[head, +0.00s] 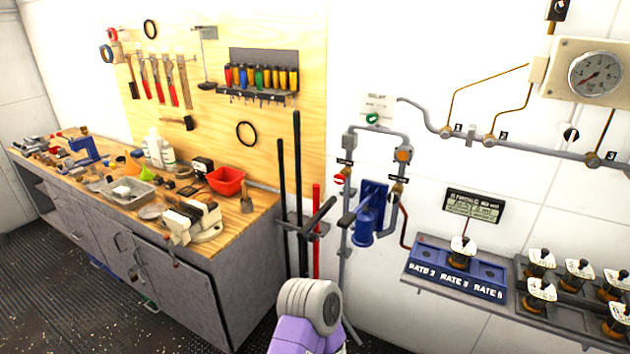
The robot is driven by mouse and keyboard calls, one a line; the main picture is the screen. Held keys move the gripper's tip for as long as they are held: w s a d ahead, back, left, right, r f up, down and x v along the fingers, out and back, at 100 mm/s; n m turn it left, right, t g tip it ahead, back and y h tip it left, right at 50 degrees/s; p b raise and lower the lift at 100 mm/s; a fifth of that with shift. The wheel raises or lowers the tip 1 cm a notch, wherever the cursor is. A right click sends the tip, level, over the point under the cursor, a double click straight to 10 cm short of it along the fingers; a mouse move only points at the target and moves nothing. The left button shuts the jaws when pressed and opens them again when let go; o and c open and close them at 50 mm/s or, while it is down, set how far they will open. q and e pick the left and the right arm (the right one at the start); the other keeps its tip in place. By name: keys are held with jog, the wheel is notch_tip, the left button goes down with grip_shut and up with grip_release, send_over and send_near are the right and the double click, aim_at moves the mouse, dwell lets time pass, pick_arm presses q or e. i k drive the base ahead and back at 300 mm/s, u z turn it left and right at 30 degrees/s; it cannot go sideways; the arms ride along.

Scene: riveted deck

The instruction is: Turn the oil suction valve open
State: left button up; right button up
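The wall pipework in the middle of the head view carries a blue hand pump (372,208). A small valve with a red-and-white round mark (339,179) sits on the left pipe under a dark label (344,161). A second small valve (397,191) sits on the right pipe, also near a dark label. The labels are too small to read, so I cannot tell which is the oil suction valve, nor its handle position. A purple and white part of my own arm shows at bottom centre, well below both valves. Neither gripper is in view.
A workbench (243,232) with a red bin (226,181) and a vise (195,222) stands at left. Dark upright bars and a red bar (316,225) stand left of the pump. A blue rate rack (455,272) and a sample tray (560,315) jut out at right.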

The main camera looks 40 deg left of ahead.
aim_at(340, 178)
jog(key=u, duration=1.5)
